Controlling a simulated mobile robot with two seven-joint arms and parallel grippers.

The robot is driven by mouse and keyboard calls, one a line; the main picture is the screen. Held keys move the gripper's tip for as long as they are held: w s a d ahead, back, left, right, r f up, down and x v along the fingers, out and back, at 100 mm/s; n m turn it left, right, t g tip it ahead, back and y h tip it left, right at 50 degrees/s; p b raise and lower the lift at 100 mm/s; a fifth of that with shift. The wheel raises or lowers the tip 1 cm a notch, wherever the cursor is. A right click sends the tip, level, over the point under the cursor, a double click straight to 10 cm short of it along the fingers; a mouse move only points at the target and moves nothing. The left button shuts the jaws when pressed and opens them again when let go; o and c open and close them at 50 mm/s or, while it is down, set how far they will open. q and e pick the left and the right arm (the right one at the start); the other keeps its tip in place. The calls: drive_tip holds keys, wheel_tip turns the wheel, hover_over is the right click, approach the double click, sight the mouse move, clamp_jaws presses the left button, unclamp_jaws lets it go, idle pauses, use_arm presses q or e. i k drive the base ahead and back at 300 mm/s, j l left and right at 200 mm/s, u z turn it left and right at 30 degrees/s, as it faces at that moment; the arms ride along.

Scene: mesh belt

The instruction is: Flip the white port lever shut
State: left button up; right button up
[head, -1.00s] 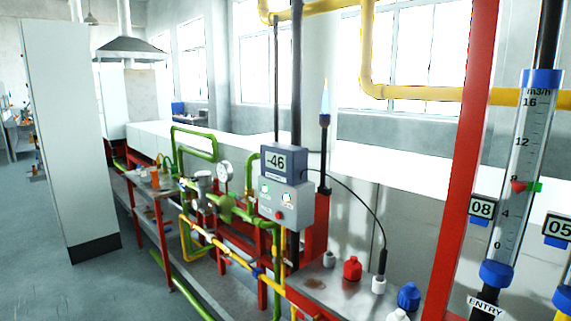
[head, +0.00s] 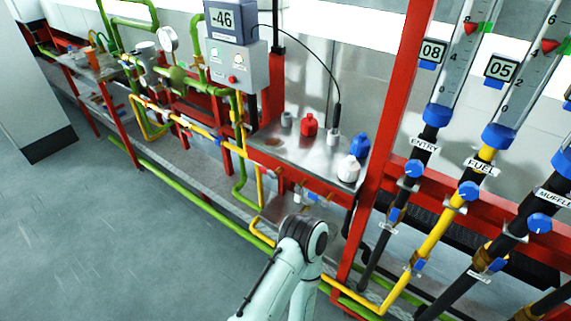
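Along the front edge of the steel-topped box (head: 262,143) sit several small coppery ports with little handles. A small pale handle (head: 298,187) there looks like the white port lever, but it is too small to tell whether it is open or shut. A small blue handle (head: 312,196) is just right of it. On the steel top stand a red cap (head: 309,124), a blue cap (head: 358,146) and a larger white cap (head: 348,168). One of my arms shows below the ports, its dark joint close under them in the picture. Neither gripper shows.
A red upright post (head: 396,120) stands right of the box. Beyond it are labelled flow tubes with blue knobs (head: 413,168) and a yellow fuel pipe (head: 440,235). A control box reading -46 (head: 232,62) stands at the back. Open floor (head: 110,230) lies at left.

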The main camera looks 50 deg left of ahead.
sight(297, 196)
drive_tip(key=u, duration=0.4)
drive_tip(key=j+u, duration=0.15)
drive_tip(key=u, duration=0.25)
drive_tip(key=j+u, duration=0.1)
drive_tip(key=u, duration=0.3)
drive_tip(key=j+u, duration=0.1)
drive_tip(key=u, duration=0.3)
drive_tip(key=k, duration=0.05)
